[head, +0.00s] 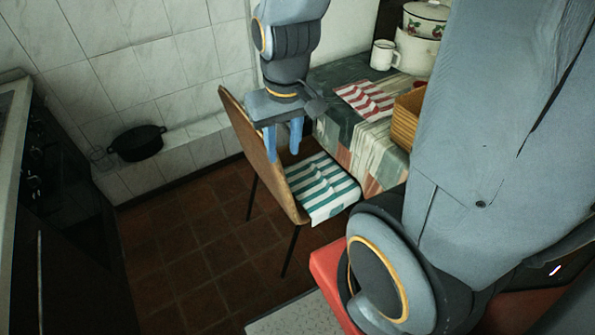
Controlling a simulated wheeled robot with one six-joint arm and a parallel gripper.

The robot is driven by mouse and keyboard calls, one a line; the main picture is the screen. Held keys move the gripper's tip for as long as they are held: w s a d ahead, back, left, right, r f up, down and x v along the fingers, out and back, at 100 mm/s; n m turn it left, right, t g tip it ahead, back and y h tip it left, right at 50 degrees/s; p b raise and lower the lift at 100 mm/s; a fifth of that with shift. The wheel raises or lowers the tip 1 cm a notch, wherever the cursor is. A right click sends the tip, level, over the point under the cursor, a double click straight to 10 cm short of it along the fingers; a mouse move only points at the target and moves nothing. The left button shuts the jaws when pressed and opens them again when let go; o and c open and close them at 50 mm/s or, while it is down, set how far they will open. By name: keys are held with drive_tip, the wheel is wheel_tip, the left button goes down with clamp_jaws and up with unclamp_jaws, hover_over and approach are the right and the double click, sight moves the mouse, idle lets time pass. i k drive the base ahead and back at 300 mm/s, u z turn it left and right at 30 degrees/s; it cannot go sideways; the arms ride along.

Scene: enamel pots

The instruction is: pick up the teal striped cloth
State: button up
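The teal striped cloth (322,188), white with teal bands, lies on the seat of a chair (262,157) and hangs a little over the seat's near edge. My gripper (283,142) points down, above and to the left of the cloth, in front of the chair's backrest in the picture. Its two blue fingers are apart with nothing between them. How far the fingers are from the backrest cannot be told from this one view.
A table (332,128) with a checked cover stands right of the chair. A black pan (138,143) is by the wall. Tiled floor left of the chair is clear.

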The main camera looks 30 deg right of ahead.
sight(322, 187)
drive_tip(key=z, duration=0.5)
drive_tip(key=k, duration=1)
drive_tip(key=u, duration=0.65)
